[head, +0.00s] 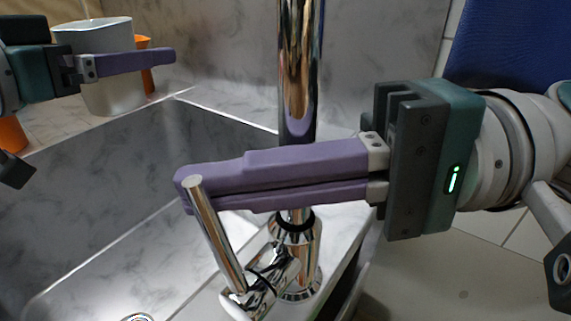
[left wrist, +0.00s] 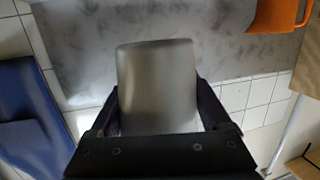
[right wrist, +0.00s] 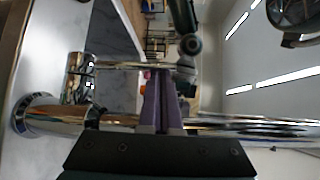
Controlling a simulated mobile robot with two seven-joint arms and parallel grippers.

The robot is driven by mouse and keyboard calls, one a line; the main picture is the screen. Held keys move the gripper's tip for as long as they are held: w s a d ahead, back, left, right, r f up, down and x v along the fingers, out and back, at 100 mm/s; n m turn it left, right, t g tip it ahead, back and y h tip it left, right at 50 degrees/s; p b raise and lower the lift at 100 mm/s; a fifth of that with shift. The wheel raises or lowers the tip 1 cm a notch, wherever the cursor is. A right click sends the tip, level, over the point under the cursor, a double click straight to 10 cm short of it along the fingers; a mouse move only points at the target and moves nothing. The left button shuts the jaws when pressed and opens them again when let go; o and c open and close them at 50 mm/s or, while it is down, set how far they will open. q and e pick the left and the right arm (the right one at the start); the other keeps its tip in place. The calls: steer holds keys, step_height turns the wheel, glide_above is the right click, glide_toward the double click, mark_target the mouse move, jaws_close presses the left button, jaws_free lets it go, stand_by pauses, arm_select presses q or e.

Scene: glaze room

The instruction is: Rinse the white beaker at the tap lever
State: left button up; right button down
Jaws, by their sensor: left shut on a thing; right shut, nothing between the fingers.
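The white beaker (head: 95,38) is upright at the upper left of the head view, beyond the sink's edge. My left gripper (head: 150,60) is shut on it, one purple finger across its front. In the left wrist view the beaker (left wrist: 155,85) looks grey between the fingers; its inside is hidden. The chrome tap lever (head: 217,240) leans up and left from the tap's base. My right gripper (head: 185,188) is shut and empty, its fingertips right behind the lever's upper end. The lever (right wrist: 125,65) also crosses near these fingertips in the right wrist view; contact is unclear.
The chrome tap column (head: 298,65) rises behind my right fingers; its spout is out of view. An orange vessel (head: 145,43) stands behind the beaker, another orange thing (head: 10,135) at the left edge.

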steer(key=shift+a, duration=0.1)
arm_select(q)
steer(key=shift+w+r, duration=0.1)
arm_select(e)
steer(key=shift+s+d, duration=0.7)
steer(key=shift+d, duration=0.05)
arm_select(q)
steer(key=shift+w+a, duration=0.1)
arm_select(e)
steer(key=shift+d, duration=0.3)
arm_select(q)
steer(key=shift+s, duration=0.2)
arm_select(e)
steer(key=d, duration=0.9)
steer(key=shift+w+d, duration=0.25)
steer(key=shift+w, duration=0.15)
